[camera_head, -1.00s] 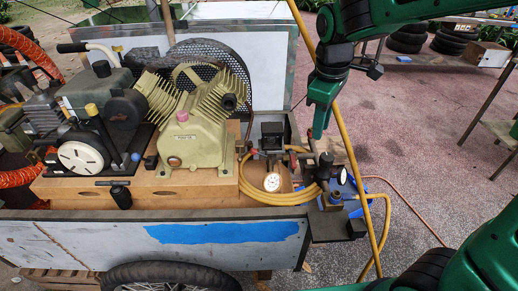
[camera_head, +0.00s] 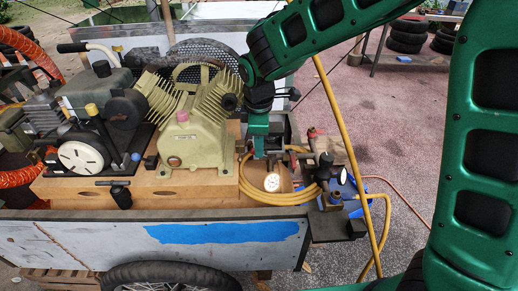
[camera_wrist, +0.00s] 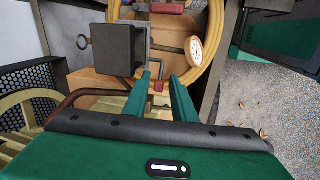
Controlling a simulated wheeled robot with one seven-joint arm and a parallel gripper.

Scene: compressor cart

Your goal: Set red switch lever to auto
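The pressure switch is a dark box on the cart, seen in the wrist view (camera_wrist: 122,48) and partly behind my gripper in the head view (camera_head: 280,134). A small red lever (camera_wrist: 158,86) shows just beside the box's lower right corner in the wrist view. My gripper (camera_wrist: 162,76) is open, with one green finger on each side of the red lever in that view. I cannot tell whether either finger touches it. In the head view my gripper (camera_head: 259,152) points down in front of the switch, and the lever cannot be made out. No auto marking is readable.
A round white gauge (camera_wrist: 195,50) and coiled yellow hose (camera_head: 250,188) lie close by. Another red handle (camera_wrist: 168,8) is at the wrist view's top. The beige compressor (camera_head: 190,138) stands left of my gripper. A yellow hose (camera_head: 345,130) rises at the right.

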